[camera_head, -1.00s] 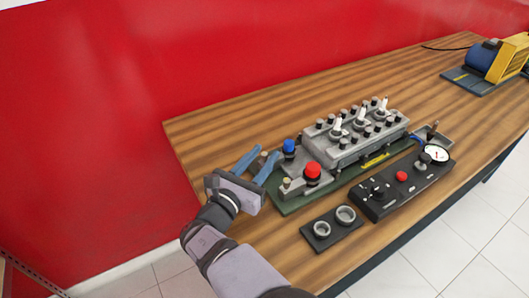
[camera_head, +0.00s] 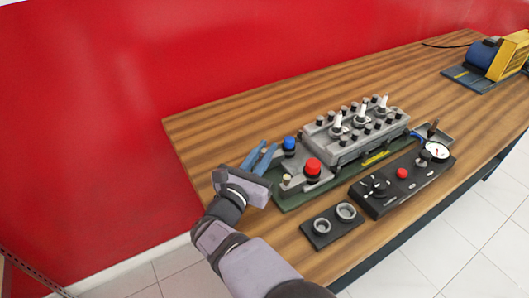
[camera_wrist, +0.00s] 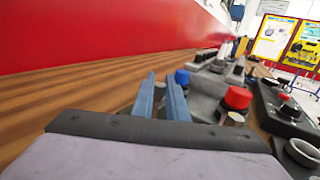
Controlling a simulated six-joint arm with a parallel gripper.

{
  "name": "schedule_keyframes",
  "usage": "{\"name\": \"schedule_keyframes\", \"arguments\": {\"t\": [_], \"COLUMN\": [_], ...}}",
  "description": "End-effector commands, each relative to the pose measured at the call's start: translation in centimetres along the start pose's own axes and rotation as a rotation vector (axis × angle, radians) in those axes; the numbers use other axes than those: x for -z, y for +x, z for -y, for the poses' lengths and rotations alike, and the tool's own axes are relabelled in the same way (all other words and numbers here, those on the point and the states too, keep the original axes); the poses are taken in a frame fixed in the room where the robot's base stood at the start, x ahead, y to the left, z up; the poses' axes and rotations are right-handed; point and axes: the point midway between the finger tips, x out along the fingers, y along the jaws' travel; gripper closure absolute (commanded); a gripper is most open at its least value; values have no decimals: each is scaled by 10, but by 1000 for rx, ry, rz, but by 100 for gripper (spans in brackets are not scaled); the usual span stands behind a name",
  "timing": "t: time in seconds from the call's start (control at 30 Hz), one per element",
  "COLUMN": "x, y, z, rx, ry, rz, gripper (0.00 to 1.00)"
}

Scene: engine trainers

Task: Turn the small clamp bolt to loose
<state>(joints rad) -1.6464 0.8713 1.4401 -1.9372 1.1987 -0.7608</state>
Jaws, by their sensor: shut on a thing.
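My gripper (camera_head: 269,147) is at the left end of the engine trainer, with its blue fingers drawn close together. It is shut on the small clamp bolt beside the blue cap (camera_head: 289,144). The fingers hide most of the bolt in the head view. In the wrist view, a small greyish part of the bolt (camera_wrist: 160,89) shows between the fingers. The blue cap (camera_wrist: 182,77) is just right of the fingertips there. A second pale-topped bolt (camera_head: 287,178) stands beside the red cap (camera_head: 313,167), free of the gripper.
The grey engine block (camera_head: 345,143) with several plugs stands on a green base right of the gripper. A black control panel (camera_head: 400,185) with a gauge and a plate with two rings (camera_head: 320,232) lie in front. The wooden table (camera_head: 215,135) is clear behind.

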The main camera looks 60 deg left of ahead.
Motion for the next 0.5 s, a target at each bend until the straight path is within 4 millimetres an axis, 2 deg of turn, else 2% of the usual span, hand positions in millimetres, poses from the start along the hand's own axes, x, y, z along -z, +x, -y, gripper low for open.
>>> {"name": "schedule_keyframes", "arguments": {"t": [0.3,0.5], "x": [1,-2], "y": [0,-1], "z": [1,0], "rx": [-182,-213], "ry": [3,2], "rz": [4,2], "gripper": [100,100]}}
